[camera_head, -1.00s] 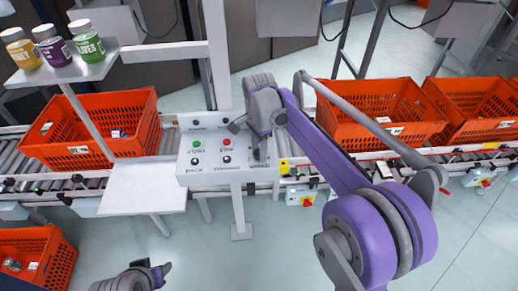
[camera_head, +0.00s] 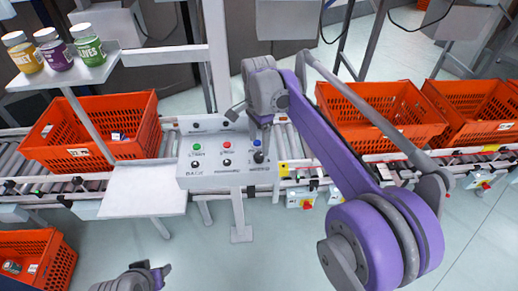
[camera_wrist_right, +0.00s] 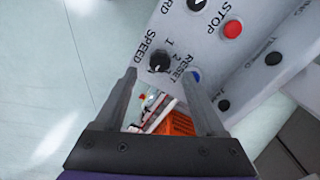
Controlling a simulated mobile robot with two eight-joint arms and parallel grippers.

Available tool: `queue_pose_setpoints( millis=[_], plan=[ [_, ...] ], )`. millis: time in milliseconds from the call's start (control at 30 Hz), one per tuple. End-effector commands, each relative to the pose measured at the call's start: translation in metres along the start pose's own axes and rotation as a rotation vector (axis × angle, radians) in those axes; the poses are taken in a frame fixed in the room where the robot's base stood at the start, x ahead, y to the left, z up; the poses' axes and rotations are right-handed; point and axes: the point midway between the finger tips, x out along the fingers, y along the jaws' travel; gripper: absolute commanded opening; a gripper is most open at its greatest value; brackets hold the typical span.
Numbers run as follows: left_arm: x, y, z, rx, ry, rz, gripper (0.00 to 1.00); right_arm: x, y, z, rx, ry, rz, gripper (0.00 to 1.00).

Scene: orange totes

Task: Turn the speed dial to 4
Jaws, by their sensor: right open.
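The speed dial is a round black knob (camera_head: 258,157) at the right end of the grey control panel (camera_head: 212,181). In the right wrist view the dial (camera_wrist_right: 159,62) sits beside the word SPEED, with 1 and 2 printed near it. Its pointer setting is too small to tell. My right gripper (camera_head: 248,120) is open and empty above the panel's right part. In the wrist view its fingertips (camera_wrist_right: 160,74) stand on either side of the dial in the picture, apart from it. My left gripper (camera_head: 150,274) is low at the bottom edge, only partly seen.
A blue reset button (camera_head: 257,142) is close to the dial. A red stop button (camera_head: 227,143), a green button (camera_head: 196,146) and other black knobs share the panel. Orange totes (camera_head: 60,139) stand on the conveyor. A shelf with jars (camera_head: 90,45) is at the upper left.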

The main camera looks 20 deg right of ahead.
Motion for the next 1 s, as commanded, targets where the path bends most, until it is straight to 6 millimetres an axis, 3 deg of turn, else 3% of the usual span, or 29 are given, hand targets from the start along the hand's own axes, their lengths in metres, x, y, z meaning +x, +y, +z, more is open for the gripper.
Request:
queue_pose_setpoints(
  millis=[100,300,867,1000],
  plan=[
    [-0.003,0.0,-0.003,0.0,0.003,0.0,0.5,-0.026,0.0,0.0,0.0,0.0,-0.001,0.72],
    [-0.005,0.0,-0.005,0.0,0.005,0.0,0.5,-0.051,0.0,0.0,0.0,0.0,0.0,0.72],
    [-0.005,0.0,-0.006,0.0,0.005,0.0,0.5,-0.056,0.0,0.0,-0.001,0.0,0.0,0.72],
    [-0.005,0.0,-0.006,0.0,0.005,0.0,0.5,-0.056,0.01,0.001,-0.05,0.005,-0.018,0.72]
  ],
)
